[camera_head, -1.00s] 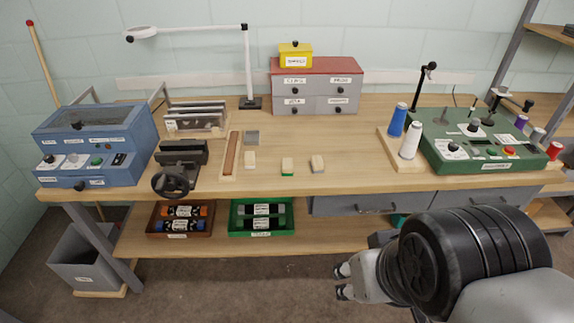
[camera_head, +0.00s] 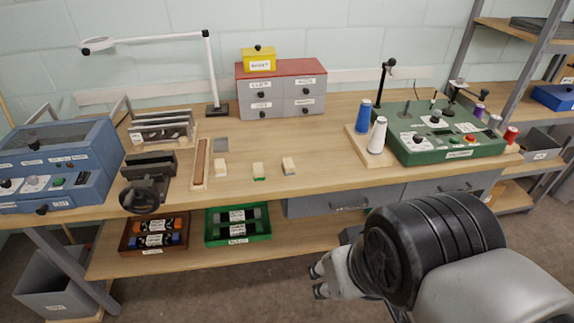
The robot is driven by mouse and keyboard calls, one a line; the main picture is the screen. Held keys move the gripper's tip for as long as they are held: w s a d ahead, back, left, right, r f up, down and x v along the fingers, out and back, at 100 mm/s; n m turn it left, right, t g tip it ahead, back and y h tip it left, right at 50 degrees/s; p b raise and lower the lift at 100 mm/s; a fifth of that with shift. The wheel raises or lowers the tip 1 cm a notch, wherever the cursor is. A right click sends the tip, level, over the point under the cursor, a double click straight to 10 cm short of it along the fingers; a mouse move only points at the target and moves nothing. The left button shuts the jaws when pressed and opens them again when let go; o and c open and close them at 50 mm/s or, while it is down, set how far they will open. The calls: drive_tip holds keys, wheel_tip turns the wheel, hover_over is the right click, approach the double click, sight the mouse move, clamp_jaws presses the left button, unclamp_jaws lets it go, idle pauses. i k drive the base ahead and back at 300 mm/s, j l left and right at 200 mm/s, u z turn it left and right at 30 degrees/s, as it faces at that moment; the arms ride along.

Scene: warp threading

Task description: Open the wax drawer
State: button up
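A small cabinet with a red top (camera_head: 282,69) stands at the back of the workbench. It has grey drawers (camera_head: 302,88) with dark knobs and white labels, and all look closed. The labels are too small to read surely, so I cannot tell which drawer is the wax drawer. Two wider grey drawers with bar handles, a left one (camera_head: 320,205) and a right one (camera_head: 430,188), sit under the bench top and look closed. My gripper (camera_head: 318,281) is low in front of the bench, far from the cabinet. Its two fingers are apart with nothing between them.
A yellow box (camera_head: 259,61) stands on the cabinet. A lamp (camera_head: 214,75) is left of it. Thread cones (camera_head: 377,136) and a green machine (camera_head: 450,140) stand on the right; a blue machine (camera_head: 60,160) is on the left. The bench middle before the cabinet is mostly clear.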

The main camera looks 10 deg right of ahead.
sight(271, 109)
drive_tip(key=i+j+u, duration=0.1)
drive_tip(key=i+j, duration=0.25)
drive_tip(key=i, duration=0.15)
drive_tip(key=i+j+u, duration=0.15)
drive_tip(key=i+j, duration=0.2)
drive_tip(key=i, duration=0.2)
drive_tip(key=i+j+u, duration=0.1)
drive_tip(key=i+j, duration=0.2)
drive_tip(key=i, duration=0.2)
